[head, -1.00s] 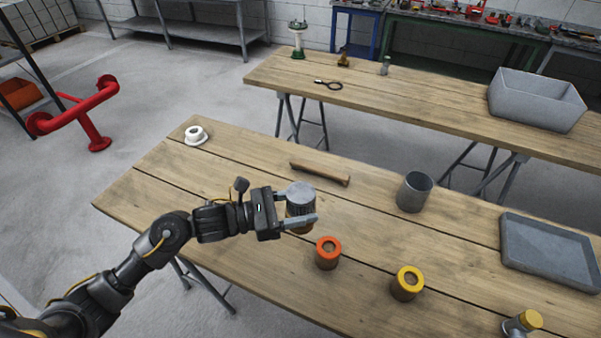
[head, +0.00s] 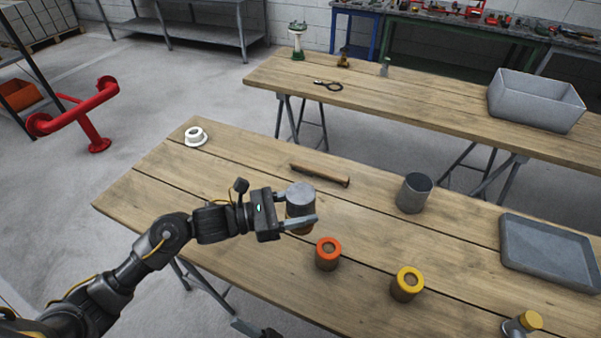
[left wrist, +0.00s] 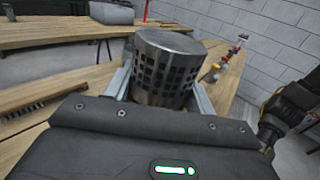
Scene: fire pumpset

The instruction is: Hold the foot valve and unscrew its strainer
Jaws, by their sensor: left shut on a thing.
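The strainer (left wrist: 165,68) fills the middle of the left wrist view, with a finger on each side. My left gripper (head: 298,208) is shut around the foot valve from the left. I cannot tell exactly where the fingers meet it. A grey and black tip, seemingly my right gripper (head: 254,329), shows at the bottom edge, mostly cut off; its opening cannot be told.
An orange-topped cylinder (head: 328,254) is close to the right of the valve, then a yellow-topped one (head: 407,284). A brown bar (head: 320,175) lies behind. A grey cup (head: 414,193), a grey tray (head: 549,250) and a white ring (head: 196,137) are farther off.

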